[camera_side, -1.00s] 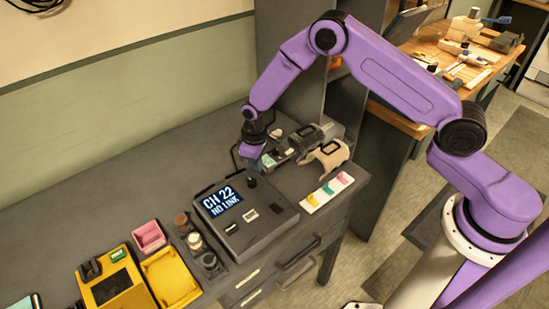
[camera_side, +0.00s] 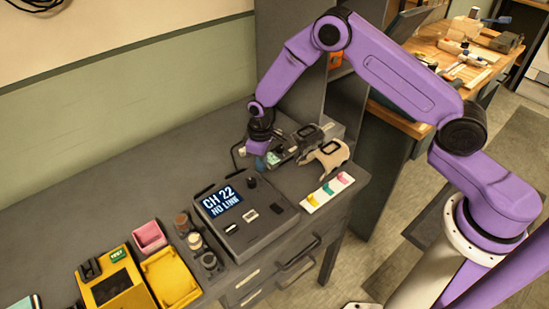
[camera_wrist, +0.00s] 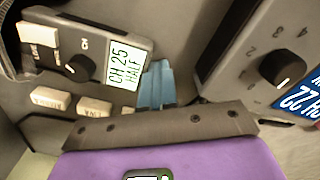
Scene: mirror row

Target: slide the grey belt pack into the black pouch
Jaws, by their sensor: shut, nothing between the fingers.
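The grey belt pack (camera_wrist: 85,50) lies on the grey bench. Its screen reads CH 25 HALF, and a black knob and pale buttons show in the wrist view. In the side view the pack (camera_side: 275,157) is partly hidden by my gripper (camera_side: 259,161). My gripper's blue fingers (camera_wrist: 156,86) are shut and empty, close beside the screen end of the pack; I cannot tell if they touch it. A dark holder-like item (camera_side: 308,134) behind the pack may be the black pouch; its opening is not clear.
A console (camera_side: 245,215) reading CH 22 NO LINK stands close by, in front of the gripper. A beige holder (camera_side: 326,157) and a colour-tabbed card (camera_side: 327,193) lie to the right. Yellow units (camera_side: 112,283) and a pink tray (camera_side: 149,237) stand front left. The bench at back left is clear.

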